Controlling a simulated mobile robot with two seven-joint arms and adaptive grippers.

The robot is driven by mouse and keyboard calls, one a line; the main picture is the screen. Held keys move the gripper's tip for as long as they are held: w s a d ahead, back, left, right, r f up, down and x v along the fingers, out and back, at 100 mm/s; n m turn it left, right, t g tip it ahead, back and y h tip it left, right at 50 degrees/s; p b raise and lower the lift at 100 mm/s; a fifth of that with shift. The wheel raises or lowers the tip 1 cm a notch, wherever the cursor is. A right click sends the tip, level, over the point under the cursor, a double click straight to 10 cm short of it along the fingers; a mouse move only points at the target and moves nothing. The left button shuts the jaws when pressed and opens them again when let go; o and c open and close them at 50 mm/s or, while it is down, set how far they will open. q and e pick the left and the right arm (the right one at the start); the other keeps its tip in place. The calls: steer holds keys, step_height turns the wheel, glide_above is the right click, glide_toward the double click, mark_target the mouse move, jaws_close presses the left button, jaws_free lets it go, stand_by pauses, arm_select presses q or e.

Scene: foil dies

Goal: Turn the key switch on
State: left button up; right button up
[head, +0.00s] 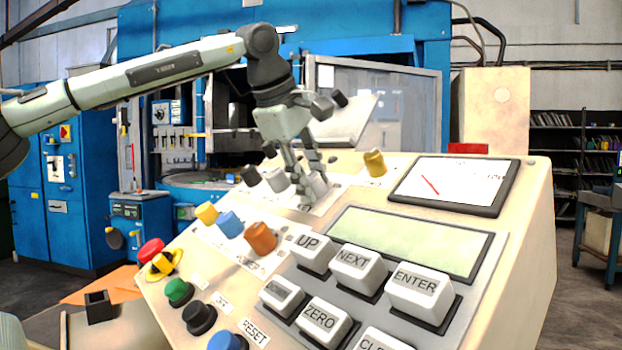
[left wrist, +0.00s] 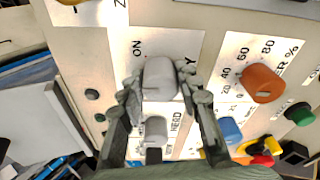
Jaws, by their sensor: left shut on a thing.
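The key switch, a light grey knob (left wrist: 160,78), sits on a white label plate with ON printed beside it in the left wrist view. In the head view the knob (head: 318,184) is partly hidden by my fingers. My left gripper (head: 307,180) reaches down to the panel, and its fingers (left wrist: 161,84) are shut on the knob from both sides. The knob's exact angle is hard to tell. My right gripper is not in view.
A second grey knob (head: 275,180) is close beside the gripper. Orange (head: 260,237), blue (head: 230,224) and yellow knobs (head: 206,212) stand nearby. A yellow knob (head: 375,163), a gauge (head: 455,186), a screen (head: 411,240) and white keys fill the sloped panel. A red emergency button (head: 150,251) is at left.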

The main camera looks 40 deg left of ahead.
arm_select(q)
steer(key=m, duration=0.4)
steer(key=shift+s+m+t, duration=0.1)
steer(key=shift+m+t, duration=0.2)
steer(key=shift+t, duration=0.1)
steer(key=shift+m+t, duration=0.3)
steer(key=shift+m, duration=2)
steer(key=shift+f, duration=0.1)
steer(key=o, duration=1.2)
steer(key=shift+c, duration=0.2)
steer(key=a+v, duration=0.1)
steer(key=v, duration=1.1)
steer(key=shift+d, duration=0.4)
